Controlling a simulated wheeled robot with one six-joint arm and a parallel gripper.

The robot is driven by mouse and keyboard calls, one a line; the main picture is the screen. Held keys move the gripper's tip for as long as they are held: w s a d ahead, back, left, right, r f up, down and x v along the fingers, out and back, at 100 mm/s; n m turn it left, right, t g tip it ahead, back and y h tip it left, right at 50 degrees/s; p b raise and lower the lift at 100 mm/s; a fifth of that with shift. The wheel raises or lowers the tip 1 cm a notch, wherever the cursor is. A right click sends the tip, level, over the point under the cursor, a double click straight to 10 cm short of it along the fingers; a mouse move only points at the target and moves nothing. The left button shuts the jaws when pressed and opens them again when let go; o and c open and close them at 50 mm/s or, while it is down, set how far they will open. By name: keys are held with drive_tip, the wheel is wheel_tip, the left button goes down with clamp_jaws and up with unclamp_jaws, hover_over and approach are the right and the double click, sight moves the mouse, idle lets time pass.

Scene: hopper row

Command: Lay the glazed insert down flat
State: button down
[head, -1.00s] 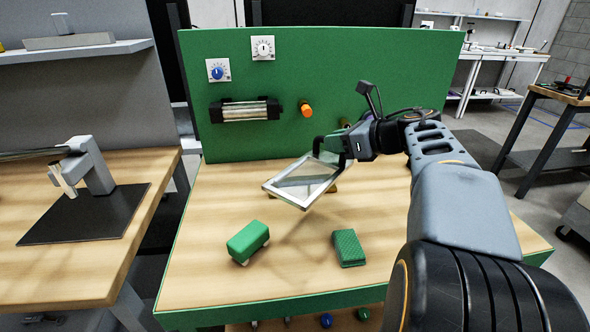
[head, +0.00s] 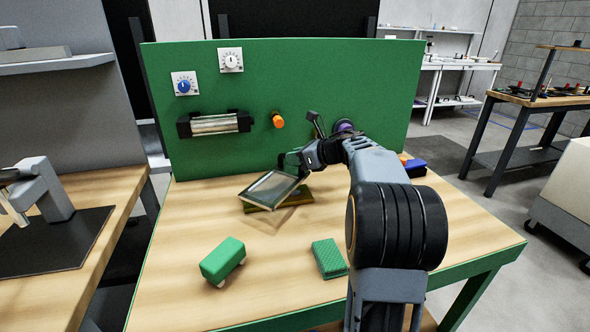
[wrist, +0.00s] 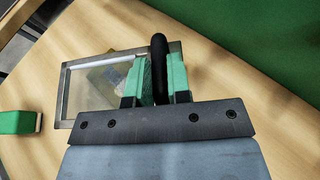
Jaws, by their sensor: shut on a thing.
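The glazed insert (head: 272,187) is a rectangular metal frame with a clear pane. In the head view it is held tilted, close above a flat brownish piece on the wooden bench. My gripper (head: 300,160) is at its far right edge. In the wrist view the insert (wrist: 67,100) reaches out to the left from under my gripper (wrist: 155,80), whose green-padded fingers are shut on a dark bar at its right side. Through the pane a yellowish-brown piece (wrist: 103,75) shows. Whether the insert touches that piece is unclear.
A green block with light feet (head: 222,262) and a green ribbed block (head: 329,258) lie on the bench (head: 280,285) nearer me. A green panel (head: 350,90) with dials rises behind. A blue object (head: 415,168) sits at the right rear. Bench front centre is clear.

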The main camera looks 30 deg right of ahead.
sight(295, 170)
drive_tip(key=shift+w+f, duration=0.15)
drive_tip(key=shift+f, duration=0.1)
drive_tip(key=f, duration=0.1)
drive_tip(key=f+b, duration=0.1)
drive_tip(key=f, duration=0.1)
drive_tip(key=shift+w+f+b, duration=0.2)
drive_tip(key=shift+f+b, duration=0.05)
drive_tip(key=shift+b, duration=0.05)
drive_tip(key=c, duration=1.1)
unclamp_jaws()
drive_tip(key=shift+r, duration=0.15)
drive_tip(key=p+v, duration=0.2)
drive_tip(key=v, duration=1)
